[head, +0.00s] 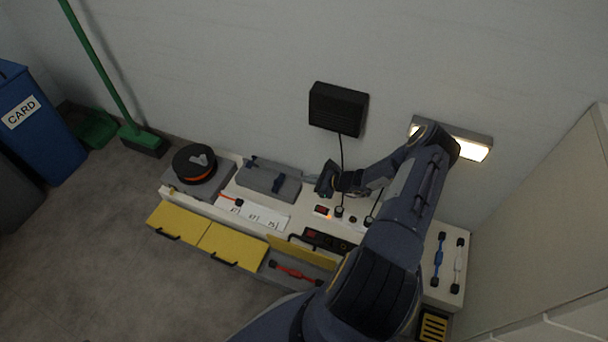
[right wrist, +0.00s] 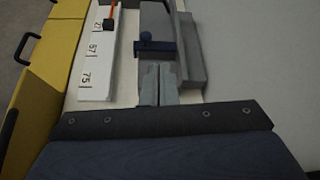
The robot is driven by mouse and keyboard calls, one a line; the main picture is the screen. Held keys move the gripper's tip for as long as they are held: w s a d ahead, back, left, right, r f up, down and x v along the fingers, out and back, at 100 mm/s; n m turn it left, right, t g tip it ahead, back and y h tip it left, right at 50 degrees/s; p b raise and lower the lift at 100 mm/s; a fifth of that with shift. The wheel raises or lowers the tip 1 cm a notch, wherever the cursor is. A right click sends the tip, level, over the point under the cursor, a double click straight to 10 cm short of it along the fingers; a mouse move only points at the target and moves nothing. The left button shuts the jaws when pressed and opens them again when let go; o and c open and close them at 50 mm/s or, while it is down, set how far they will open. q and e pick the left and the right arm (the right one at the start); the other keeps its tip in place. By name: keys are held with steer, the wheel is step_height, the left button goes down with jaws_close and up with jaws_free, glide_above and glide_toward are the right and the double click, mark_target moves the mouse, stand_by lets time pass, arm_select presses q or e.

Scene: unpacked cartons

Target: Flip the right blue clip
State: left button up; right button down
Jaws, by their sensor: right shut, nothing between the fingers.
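The right blue clip (head: 277,184) is on the front right part of a grey case (head: 262,179). A second blue clip (head: 252,162) sits further left on the case. In the right wrist view a blue clip (right wrist: 156,47) with a round knob lies across the grey case (right wrist: 188,55), just beyond my fingertips. My right gripper (head: 319,189) is to the right of the case. In the right wrist view its grey fingers (right wrist: 158,70) are together and empty, close to the clip; contact cannot be told. My left gripper is not in view.
The white bench holds a black reel (head: 194,160), a numbered white strip (head: 255,213) and a lit red switch (head: 321,210). Yellow drawers (head: 232,243) line its front. Blue and white cables (head: 438,259) lie at the right. A black wall box (head: 338,107) hangs above.

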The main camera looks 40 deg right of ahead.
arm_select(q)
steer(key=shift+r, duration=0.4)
arm_select(e)
steer(key=shift+s+a+f+g, duration=0.15)
steer(key=shift+s+a+f, duration=0.05)
steer(key=shift+a+f, duration=0.3)
steer(key=shift+s+a+f+g, duration=0.15)
steer(key=shift+s+a+f, duration=0.05)
steer(key=shift+a+f, duration=0.25)
steer(key=b+x, duration=0.4)
steer(key=x, duration=0.4)
steer(key=shift+w+f, duration=0.3)
steer(key=shift+w+a+f, duration=0.2)
steer(key=shift+w, duration=0.3)
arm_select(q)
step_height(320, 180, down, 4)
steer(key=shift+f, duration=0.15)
